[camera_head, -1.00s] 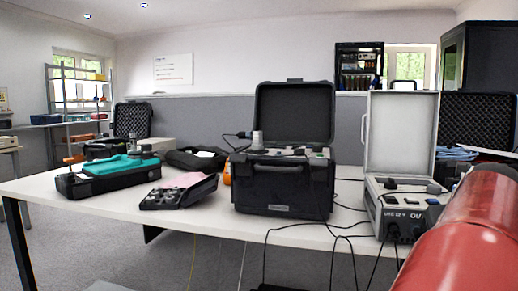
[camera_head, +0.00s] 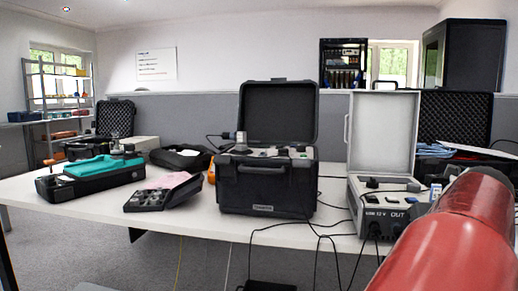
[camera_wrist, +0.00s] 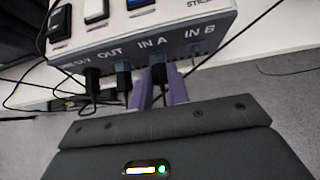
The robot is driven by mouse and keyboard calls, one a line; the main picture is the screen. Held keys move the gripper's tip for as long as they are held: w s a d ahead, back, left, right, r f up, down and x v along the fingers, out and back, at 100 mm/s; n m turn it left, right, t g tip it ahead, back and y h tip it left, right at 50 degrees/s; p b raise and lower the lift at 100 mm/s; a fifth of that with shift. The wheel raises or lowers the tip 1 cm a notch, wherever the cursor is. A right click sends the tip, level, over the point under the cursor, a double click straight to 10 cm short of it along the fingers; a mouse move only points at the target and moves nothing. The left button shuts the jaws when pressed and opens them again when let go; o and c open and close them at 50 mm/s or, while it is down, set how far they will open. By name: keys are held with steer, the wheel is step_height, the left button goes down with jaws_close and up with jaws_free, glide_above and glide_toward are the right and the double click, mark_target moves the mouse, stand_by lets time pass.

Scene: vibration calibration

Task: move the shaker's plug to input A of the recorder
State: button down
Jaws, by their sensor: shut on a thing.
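The recorder is the light grey box (camera_head: 347,196) with an open lid at the table's right. In the wrist view its front panel (camera_wrist: 219,22) reads OUT, IN A and IN B, with a partly hidden line-power label at the left. My gripper (camera_wrist: 158,88) has its two purple fingers close together below IN A, shut on a dark plug (camera_wrist: 158,72). The plug is at the IN A socket; I cannot tell how deep it sits. Other dark plugs are at the line-power socket (camera_wrist: 92,76) and at OUT (camera_wrist: 123,76). No plug shows at IN B. My red arm hides the gripper in the head view.
A black case (camera_head: 266,190) with an open lid stands left of the recorder. A small dark device (camera_head: 163,192) and a teal-topped case (camera_head: 90,178) are farther left on the white table (camera_head: 205,219). Several black cables hang over the front edge.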

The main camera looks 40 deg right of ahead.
steer(key=shift+s+d+f+m+t+y+p, duration=0.15)
steer(key=shift+m+t+y+p, duration=0.65)
steer(key=shift+p, duration=0.8)
steer(key=shift+s+d+f+m+t+y+p, duration=0.15)
steer(key=shift+m+t+y+p, duration=0.35)
steer(key=shift+t+p, duration=0.8)
stand_by(0.8)
steer(key=shift+r+g, duration=0.1)
steer(key=shift+g, duration=0.2)
steer(key=c, duration=1.3)
jaws_free()
steer(key=shift+o, duration=0.2)
steer(key=shift+r, duration=0.1)
steer(key=shift+r+p, duration=0.1)
steer(key=shift+p, duration=0.25)
steer(key=p+v, duration=0.3)
steer(key=v, duration=0.2)
steer(key=shift+p, duration=0.3)
